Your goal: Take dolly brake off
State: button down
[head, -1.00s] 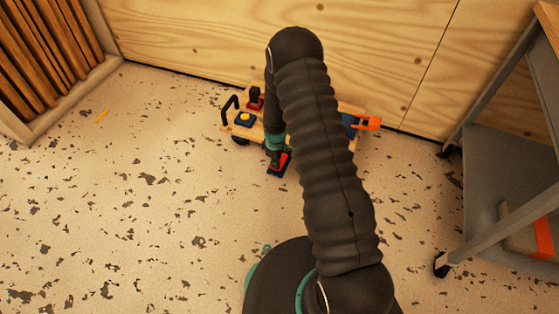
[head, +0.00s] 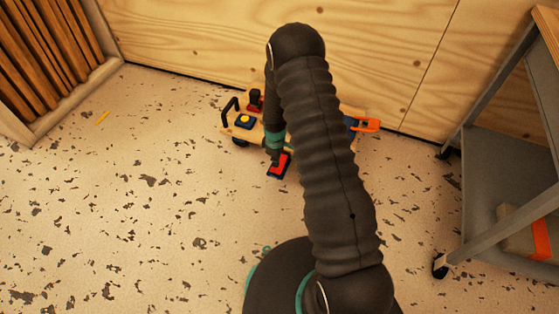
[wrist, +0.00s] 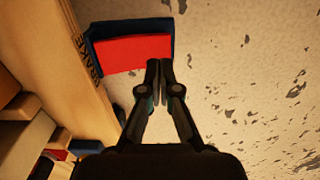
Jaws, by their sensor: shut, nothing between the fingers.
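The dolly (head: 243,131) is a low wooden platform on the floor by the plywood wall, partly hidden behind my arm. Its brake pedal, a red plate in a dark blue frame (head: 281,168), sticks out from the near side. In the wrist view the red pedal (wrist: 132,53) sits beside the wooden edge (wrist: 75,75) marked with lettering that looks like BRAKE. My gripper (wrist: 159,66) is shut and empty, its fingertips at the pedal's lower right edge. I cannot tell whether they touch it. In the head view my gripper (head: 275,163) is at the pedal's upper left.
The dolly carries a black handle (head: 229,110), a blue block with a yellow button (head: 244,121), a red and black part (head: 255,101) and an orange part (head: 367,124). A grey wheeled cart (head: 500,165) stands at right.

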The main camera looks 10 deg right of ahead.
aim_at(276, 170)
jog(key=shift+r+p, duration=0.85)
jog(key=shift+r, duration=1.2)
jog(key=shift+s+m, duration=0.45)
jog(key=shift+m, duration=0.25)
jog(key=s+m+g, duration=0.2)
jog(key=s, duration=0.3)
jog(key=s+r+m+t+p, duration=0.1)
jog(key=s+r, duration=0.7)
jog(key=r, duration=0.8)
jog(key=s+r+m+t+p, duration=0.1)
jog(key=s+r+m+t, duration=0.3)
jog(key=r, duration=1.3)
jog(key=s+r+m+t+p, duration=0.1)
jog(key=s+r+m+t, duration=0.1)
jog(key=s+r, duration=1)
notch_tip(276, 170, up, 5)
jog(key=shift+s+f+t, duration=0.2)
jog(key=shift+s+t, duration=0.1)
